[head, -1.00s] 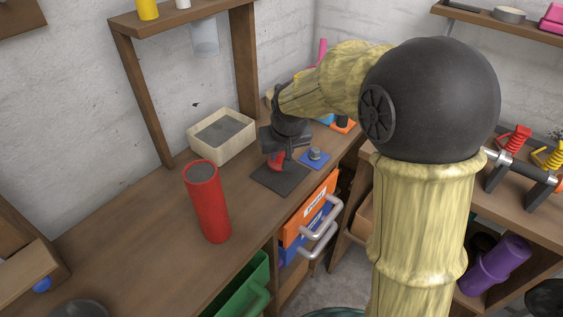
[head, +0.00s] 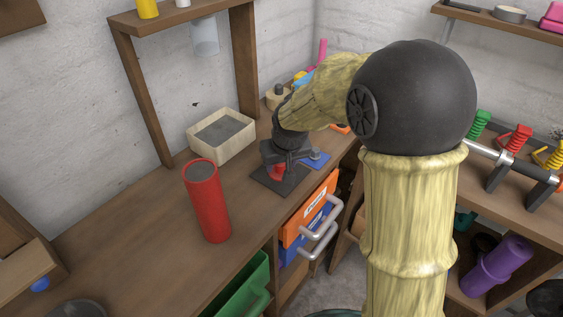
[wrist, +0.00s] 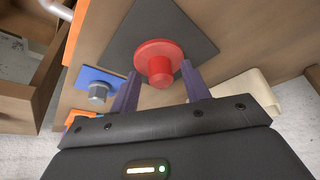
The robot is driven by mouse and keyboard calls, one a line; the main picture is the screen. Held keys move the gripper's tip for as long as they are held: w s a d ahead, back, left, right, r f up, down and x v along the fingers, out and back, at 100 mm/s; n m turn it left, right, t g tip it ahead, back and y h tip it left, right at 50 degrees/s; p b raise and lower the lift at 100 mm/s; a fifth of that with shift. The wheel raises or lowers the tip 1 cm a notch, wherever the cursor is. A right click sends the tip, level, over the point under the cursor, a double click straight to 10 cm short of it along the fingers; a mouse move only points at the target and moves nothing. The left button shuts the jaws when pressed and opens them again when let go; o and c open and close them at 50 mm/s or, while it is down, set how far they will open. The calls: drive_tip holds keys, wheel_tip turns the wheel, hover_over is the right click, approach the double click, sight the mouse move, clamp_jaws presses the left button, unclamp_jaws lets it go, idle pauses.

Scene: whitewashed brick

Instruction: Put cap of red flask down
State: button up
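The red flask (head: 207,205) stands upright and open-topped on the workbench. Its red cap (wrist: 158,60) rests on a dark square mat (wrist: 122,45), knob towards the wrist camera. In the head view the cap (head: 277,172) is partly hidden by my gripper (head: 285,168), which is low over the mat (head: 268,184). In the wrist view my gripper's fingers (wrist: 160,76) are spread on either side of the cap's knob, with a visible gap on each side.
A blue mat (head: 319,161) with a grey knobbed piece lies just right of the dark mat. A beige bin (head: 222,150) stands behind the flask. Orange and blue drawers (head: 312,215) sit below the bench edge. Bench left of the flask is mostly clear.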

drive_tip(key=shift+s+r, duration=0.1)
drive_tip(key=shift+r, duration=0.5)
drive_tip(key=p+v, duration=0.1)
drive_tip(key=v, duration=1)
drive_tip(key=shift+d, duration=0.1)
drive_tip(key=s+d+f+m+g+h, duration=0.1)
drive_tip(key=s+d+f+m, duration=0.2)
drive_tip(key=s+d+f, duration=1)
drive_tip(key=shift+s+d+g, duration=0.3)
drive_tip(key=shift+d+g, duration=0.1)
drive_tip(key=shift+r+p, duration=0.15)
drive_tip(key=shift+p, duration=0.15)
